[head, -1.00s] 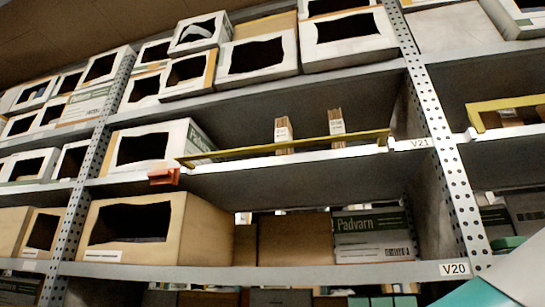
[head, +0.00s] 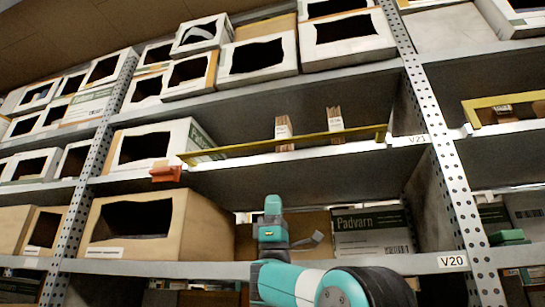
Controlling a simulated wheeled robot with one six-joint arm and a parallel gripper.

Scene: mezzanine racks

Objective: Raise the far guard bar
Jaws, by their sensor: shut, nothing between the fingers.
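A long yellow guard bar (head: 285,146) runs along the front of the middle shelf marked V21, just above the shelf edge. Its right end bends down near the upright, and its left end is near an orange block (head: 165,174) on the shelf edge. A second yellow bar (head: 510,99) shows in the bay at the right and looks nearer. My gripper (head: 272,204) points upward at the end of my teal arm, low in the middle of the view. It is shut and empty, appearing below the long bar and apart from it.
Two small stacks of brown packs (head: 335,122) stand behind the long bar. The V21 shelf is otherwise largely bare there. A perforated upright (head: 447,175) is at the right. An open carton (head: 135,222) and a Padvarn box (head: 371,232) sit on the V20 shelf.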

